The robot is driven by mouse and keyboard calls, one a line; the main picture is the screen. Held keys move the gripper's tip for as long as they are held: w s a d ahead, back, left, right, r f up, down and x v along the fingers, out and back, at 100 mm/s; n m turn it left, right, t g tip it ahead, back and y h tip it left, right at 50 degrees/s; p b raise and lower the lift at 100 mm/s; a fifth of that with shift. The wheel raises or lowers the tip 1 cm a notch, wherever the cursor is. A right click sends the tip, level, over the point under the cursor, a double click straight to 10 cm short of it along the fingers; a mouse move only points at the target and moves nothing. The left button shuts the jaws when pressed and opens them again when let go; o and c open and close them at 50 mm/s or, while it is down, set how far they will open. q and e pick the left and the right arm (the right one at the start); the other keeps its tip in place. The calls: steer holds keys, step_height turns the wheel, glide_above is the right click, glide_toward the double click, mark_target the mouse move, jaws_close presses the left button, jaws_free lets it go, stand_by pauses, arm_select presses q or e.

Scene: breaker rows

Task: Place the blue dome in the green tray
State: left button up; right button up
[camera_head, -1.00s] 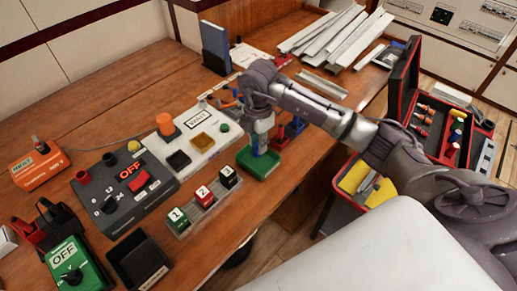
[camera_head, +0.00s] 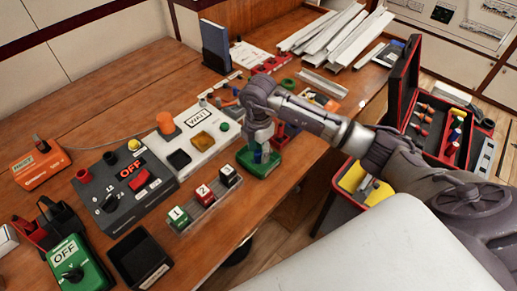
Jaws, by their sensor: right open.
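The green tray (camera_head: 250,170) lies near the table's front edge, right of the numbered cubes. My right gripper (camera_head: 261,155) points down over it, open, with its fingertips low, at or just above the tray. A small blue shape (camera_head: 257,157) shows between or beside the fingers, at the tray. It is probably the blue dome, but it is too small and too covered to tell whether it rests on the tray floor. My left gripper is out of view.
Cubes marked 1, 2 and 3 (camera_head: 204,195) stand in a clear rack left of the tray. A grey control box (camera_head: 125,188) and a white panel (camera_head: 201,137) lie behind. A red tray (camera_head: 286,134) sits partly behind my right arm. An open toolbox (camera_head: 440,128) is at right.

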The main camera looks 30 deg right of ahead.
mark_target(258, 151)
step_height(258, 151, up, 12)
steer(key=shift+r+b, duration=0.15)
steer(key=shift+b, duration=0.25)
stand_by(0.5)
